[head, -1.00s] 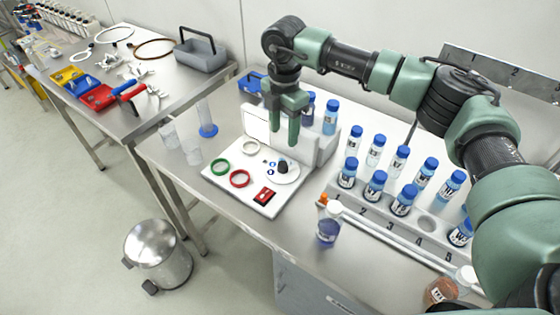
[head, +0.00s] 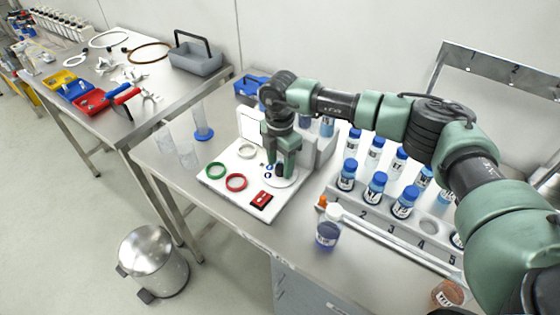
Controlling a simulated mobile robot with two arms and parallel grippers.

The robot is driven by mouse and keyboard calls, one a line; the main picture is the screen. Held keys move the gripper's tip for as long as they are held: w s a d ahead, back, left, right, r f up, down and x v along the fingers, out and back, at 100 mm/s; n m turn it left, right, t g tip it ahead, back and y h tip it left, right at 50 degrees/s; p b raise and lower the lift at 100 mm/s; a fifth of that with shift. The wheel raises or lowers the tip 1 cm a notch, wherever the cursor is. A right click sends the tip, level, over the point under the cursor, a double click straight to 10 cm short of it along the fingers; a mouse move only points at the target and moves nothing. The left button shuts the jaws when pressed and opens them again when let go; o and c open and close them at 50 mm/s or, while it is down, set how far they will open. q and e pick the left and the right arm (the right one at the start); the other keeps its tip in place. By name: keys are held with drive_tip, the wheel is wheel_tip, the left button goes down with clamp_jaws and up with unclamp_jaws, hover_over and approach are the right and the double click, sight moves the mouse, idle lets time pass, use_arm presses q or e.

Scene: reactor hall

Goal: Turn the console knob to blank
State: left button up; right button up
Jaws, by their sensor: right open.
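The console (head: 224,174) is a white panel on the steel bench, with a green ring, a red ring, a pale ring and a red switch on it. The black knob (head: 279,170) stands on a round white dial (head: 284,182) at the panel's right side. My right gripper (head: 281,171) points down over the dial, its open fingers at the knob and partly hiding it. I cannot tell whether the fingers touch the knob. The dial's marks are mostly hidden or too small to read. My left gripper is not in view.
Blue-capped bottles (head: 375,187) stand in a numbered rack right of the console. A bottle of blue liquid (head: 327,235) stands in front of the rack. Clear cylinders (head: 202,125) stand left of the console. A steel bin (head: 152,260) is on the floor.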

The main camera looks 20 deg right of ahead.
drive_tip(key=shift+f, duration=0.2)
clamp_jaws()
